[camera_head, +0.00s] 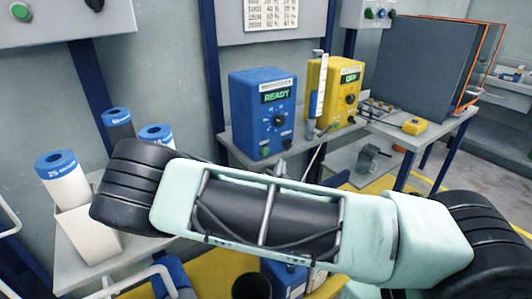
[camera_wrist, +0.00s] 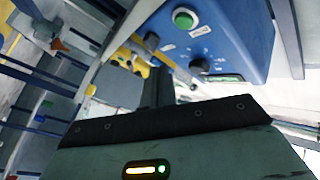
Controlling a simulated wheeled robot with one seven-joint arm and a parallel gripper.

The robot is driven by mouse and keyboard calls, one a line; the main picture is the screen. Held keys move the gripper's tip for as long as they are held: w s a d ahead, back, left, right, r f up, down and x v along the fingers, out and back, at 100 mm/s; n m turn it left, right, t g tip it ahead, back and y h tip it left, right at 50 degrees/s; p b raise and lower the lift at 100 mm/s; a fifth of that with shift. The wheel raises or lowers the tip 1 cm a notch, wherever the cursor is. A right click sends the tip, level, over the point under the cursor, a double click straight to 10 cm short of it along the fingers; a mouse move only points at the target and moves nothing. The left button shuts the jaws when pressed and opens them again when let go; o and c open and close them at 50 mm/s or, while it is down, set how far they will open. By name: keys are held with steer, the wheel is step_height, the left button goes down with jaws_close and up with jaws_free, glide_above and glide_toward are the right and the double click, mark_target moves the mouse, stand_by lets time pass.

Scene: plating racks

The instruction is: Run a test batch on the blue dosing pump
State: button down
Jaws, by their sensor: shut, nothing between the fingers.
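The blue dosing pump (camera_head: 249,112) stands on a shelf by the wall in the head view, its display (camera_head: 276,96) reading READY. Its front has a black dial (camera_head: 279,121) and, lower, a green button (camera_head: 265,152). In the wrist view the pump's blue face (camera_wrist: 235,38) fills the upper right, tilted, with the green button (camera_wrist: 185,18) and a dark knob (camera_wrist: 198,66) close by. My gripper (camera_wrist: 158,82) is shut and empty, in front of the pump's face. I cannot tell whether it touches the pump. In the head view my arm largely hides the gripper.
A yellow pump (camera_head: 343,90) stands right of the blue one, its display too small to read surely. Blue-topped containers (camera_head: 64,178) stand at left. A yellow box with a button (camera_head: 415,126) lies on the right table. A dark panel (camera_head: 425,60) rises behind it.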

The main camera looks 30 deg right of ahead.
mark_target(269, 151)
steer(key=shift+w+b, duration=0.45)
steer(key=shift+w, duration=1.95)
steer(key=shift+w, duration=0.1)
steer(key=shift+w, duration=0.35)
steer(key=shift+w+a+b, duration=0.1)
steer(key=shift+w+b, duration=0.35)
steer(key=shift+w, duration=0.05)
stand_by(0.7)
stand_by(0.4)
steer(key=shift+s, duration=0.95)
steer(key=shift+s, duration=0.1)
steer(key=s, duration=0.4)
steer(key=shift+s, duration=0.4)
